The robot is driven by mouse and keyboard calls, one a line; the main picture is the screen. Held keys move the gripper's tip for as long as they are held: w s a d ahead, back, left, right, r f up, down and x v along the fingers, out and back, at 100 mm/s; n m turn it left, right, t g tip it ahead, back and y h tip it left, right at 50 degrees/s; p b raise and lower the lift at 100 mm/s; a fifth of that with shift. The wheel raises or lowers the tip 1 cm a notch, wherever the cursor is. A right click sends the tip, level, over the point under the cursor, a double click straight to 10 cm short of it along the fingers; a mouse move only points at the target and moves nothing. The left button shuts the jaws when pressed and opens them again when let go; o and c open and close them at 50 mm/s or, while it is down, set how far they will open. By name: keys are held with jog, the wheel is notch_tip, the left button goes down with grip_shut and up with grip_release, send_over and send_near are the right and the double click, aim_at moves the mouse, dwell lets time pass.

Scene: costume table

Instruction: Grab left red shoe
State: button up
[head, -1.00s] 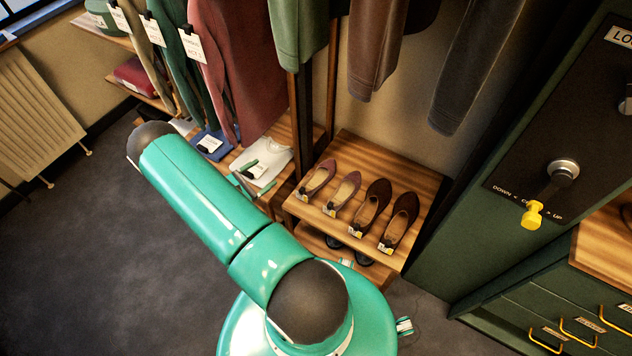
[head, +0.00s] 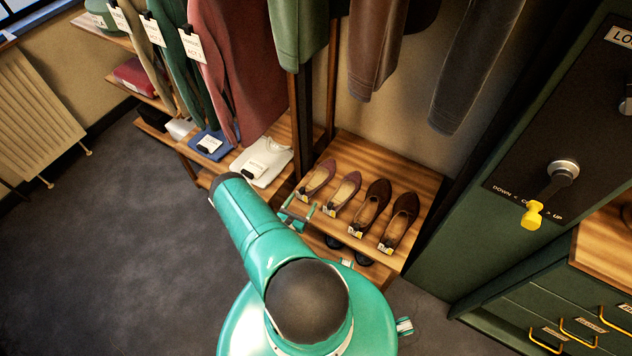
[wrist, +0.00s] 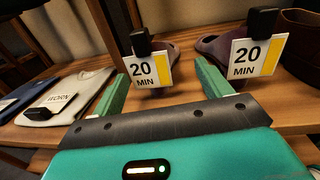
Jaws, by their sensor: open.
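My gripper (head: 298,210) is open and empty at the front edge of the shelf, just before this shoe. In the wrist view my gripper's fingers (wrist: 163,80) point at the tagged end of the shoe, with the tag between them. I see no clear contact.
A second reddish shoe (head: 344,192) stands close on the right, then two darker shoes (head: 371,206). Folded shirts (head: 262,163) lie on a shelf to the left. Clothes (head: 375,50) hang above. A green cabinet (head: 480,200) stands on the right.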

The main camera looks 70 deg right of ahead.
aim_at(309, 189)
jog(key=d, duration=0.7)
jog(key=shift+w+d+f, duration=0.1)
jog(key=shift+d+f, duration=0.1)
jog(key=shift+d, duration=0.05)
jog(key=c, duration=1.2)
jog(key=shift+r, duration=0.15)
jog(key=shift+c, duration=0.2)
